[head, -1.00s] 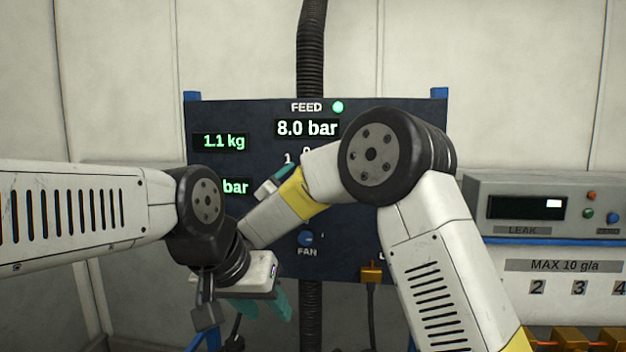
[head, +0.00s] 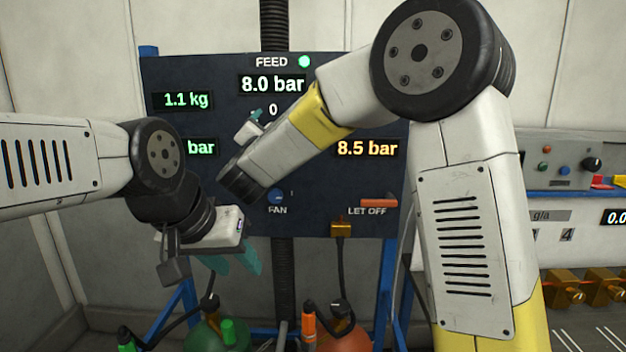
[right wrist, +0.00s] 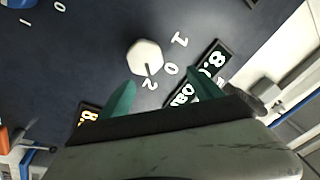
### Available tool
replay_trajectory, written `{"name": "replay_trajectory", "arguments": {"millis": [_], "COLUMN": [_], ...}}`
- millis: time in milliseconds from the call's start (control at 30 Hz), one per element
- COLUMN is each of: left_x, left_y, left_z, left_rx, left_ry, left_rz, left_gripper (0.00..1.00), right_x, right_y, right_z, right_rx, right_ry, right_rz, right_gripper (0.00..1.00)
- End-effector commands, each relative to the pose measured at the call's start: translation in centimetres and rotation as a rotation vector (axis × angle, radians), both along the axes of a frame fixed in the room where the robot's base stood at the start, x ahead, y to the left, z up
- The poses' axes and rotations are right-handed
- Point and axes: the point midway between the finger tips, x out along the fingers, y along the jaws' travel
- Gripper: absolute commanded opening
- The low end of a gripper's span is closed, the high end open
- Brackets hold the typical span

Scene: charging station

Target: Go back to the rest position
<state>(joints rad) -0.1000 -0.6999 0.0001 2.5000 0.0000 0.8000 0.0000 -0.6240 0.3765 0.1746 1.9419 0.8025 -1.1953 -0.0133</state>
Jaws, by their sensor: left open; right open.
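My left gripper (head: 238,262) hangs low at the left in the head view, its teal fingers in front of the lower wall below the panel; nothing shows between them. My right arm reaches across the dark panel (head: 340,80). Its gripper (head: 254,118) is small and partly hidden beside the wrist, in front of the panel. In the right wrist view the right gripper's teal fingers (right wrist: 163,95) are spread apart and empty. A white knob (right wrist: 145,57) on the panel, with numerals around it, lies ahead of them, apart from the fingers.
The panel carries lit readouts, a blue fan knob (head: 276,196) and a red let-off handle (head: 379,202). Below stand a green cylinder (head: 215,335) and an orange-red cylinder (head: 342,338) with hoses. A bench with brass fittings (head: 565,285) is at the right. Blue frame posts flank the cylinders.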

Motion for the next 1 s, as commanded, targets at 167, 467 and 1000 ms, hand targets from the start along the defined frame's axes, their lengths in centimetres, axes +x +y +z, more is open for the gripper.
{"name": "replay_trajectory", "arguments": {"millis": [167,467,1000], "left_x": [0.0,0.0,0.0], "left_y": [0.0,0.0,0.0], "left_z": [0.0,0.0,0.0], "left_rx": [0.000,0.000,0.000], "left_ry": [0.000,0.000,0.000], "left_rz": [0.000,0.000,0.000], "left_gripper": [0.42,0.42,0.42], "right_x": [-1.5,-12.3,-32.1], "right_y": [-4.5,-14.5,-27.7], "right_z": [2.2,-3.5,-16.0], "right_rx": [-0.121,-0.429,-0.660], "right_ry": [0.111,0.473,1.068], "right_rz": [0.202,0.444,0.509], "right_gripper": [0.75,0.75,0.75]}}
